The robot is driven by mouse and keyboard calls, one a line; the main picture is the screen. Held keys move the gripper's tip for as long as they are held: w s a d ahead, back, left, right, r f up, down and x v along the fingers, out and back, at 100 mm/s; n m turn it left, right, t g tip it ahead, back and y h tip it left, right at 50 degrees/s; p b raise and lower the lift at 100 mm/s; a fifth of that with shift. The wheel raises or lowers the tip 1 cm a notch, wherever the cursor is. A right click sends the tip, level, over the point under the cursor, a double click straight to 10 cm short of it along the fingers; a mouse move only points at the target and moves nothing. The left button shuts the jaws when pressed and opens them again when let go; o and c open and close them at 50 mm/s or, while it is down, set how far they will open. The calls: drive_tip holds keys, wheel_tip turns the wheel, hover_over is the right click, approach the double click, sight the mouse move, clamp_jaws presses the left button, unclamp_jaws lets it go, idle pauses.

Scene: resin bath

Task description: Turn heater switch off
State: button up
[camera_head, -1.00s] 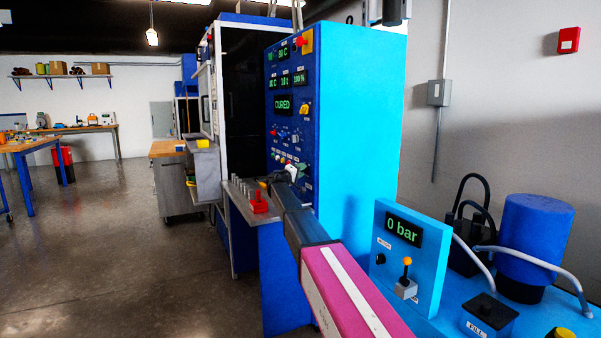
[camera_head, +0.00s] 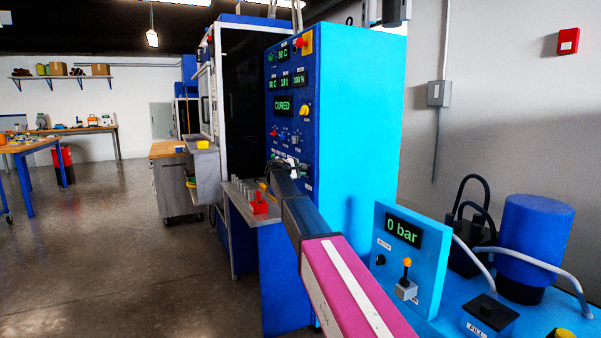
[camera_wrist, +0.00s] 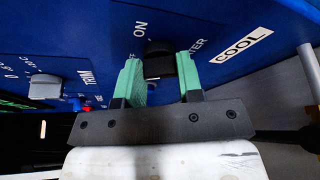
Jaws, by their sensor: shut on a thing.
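The heater switch (camera_wrist: 159,58) is a black knob on the blue panel in the wrist view. "ON" is printed above it, a partly hidden "OFF" at its left, and the end of "HEATER" at its right. My gripper (camera_wrist: 161,76) has its green fingers on either side of the knob, shut on it. I cannot tell which way the knob points. In the head view my gripper (camera_head: 284,166) is at the lower part of the control panel (camera_head: 288,118), and my arm hides the switch there.
A "COOL" label (camera_wrist: 241,45) and a grey knob (camera_wrist: 45,86) are near the switch. A red-handled part (camera_head: 259,204) stands on the ledge left of my arm. A vacuum unit with a "0 bar" display (camera_head: 403,230) stands at the right. Open floor lies left.

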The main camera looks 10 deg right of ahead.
drive_tip(key=shift+n+g, duration=0.7)
drive_tip(key=shift+n, duration=0.5)
drive_tip(key=o, duration=0.9)
drive_tip(key=shift+o, duration=0.2)
drive_tip(key=v, duration=1.1)
drive_tip(key=shift+w, duration=0.1)
